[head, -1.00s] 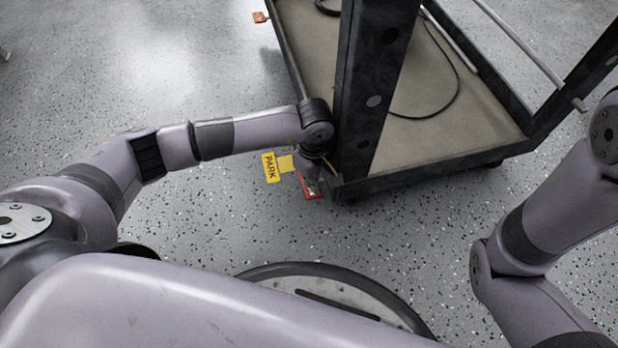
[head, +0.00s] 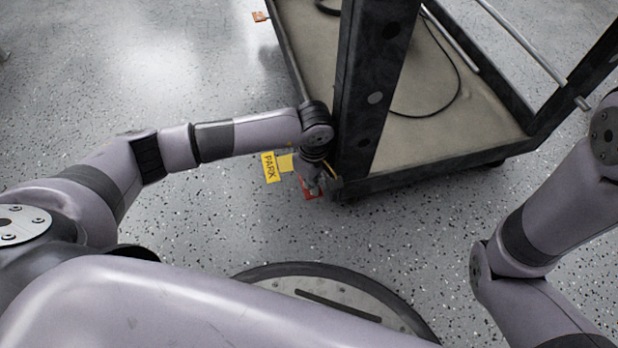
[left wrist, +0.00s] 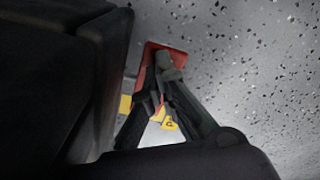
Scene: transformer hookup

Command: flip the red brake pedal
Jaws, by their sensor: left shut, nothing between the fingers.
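The red brake pedal (head: 313,192) sticks out at the near left corner of the cart, low over the floor. My left gripper (head: 314,186) is right above it in the head view and hides part of it. In the left wrist view the red pedal (left wrist: 150,60) lies behind the closed fingertips of my left gripper (left wrist: 160,80). The fingers are shut with nothing between them. They overlap the pedal, but I cannot tell whether they touch it. A yellow PARK tag (head: 270,167) hangs beside the pedal. My right gripper is out of view.
The cart has a dark post (head: 368,90) close to my left wrist and a beige deck (head: 440,135) with a black cable (head: 447,105) on it. Another small red-orange pedal (head: 260,16) shows at the cart's far left corner. The speckled floor on the left is clear.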

